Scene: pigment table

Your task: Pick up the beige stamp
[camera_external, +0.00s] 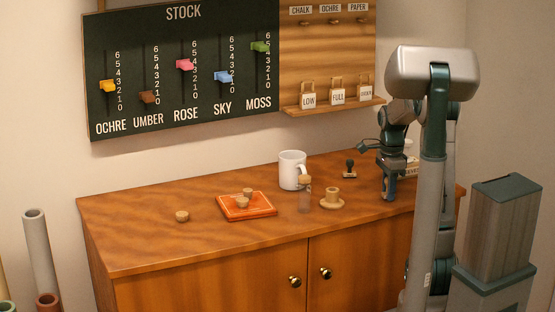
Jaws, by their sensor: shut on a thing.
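My gripper (389,193) is at the right end of the wooden cabinet top, pointing down and low near the surface. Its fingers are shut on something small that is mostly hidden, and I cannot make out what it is. I cannot pick out the beige stamp with certainty. A dark stamp (349,169) with a knob handle stands on the cabinet top to the left of my gripper.
An orange tray (262,211) holds small corks; another cork (182,216) lies left. The cabinet top's (130,235) left end is clear.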

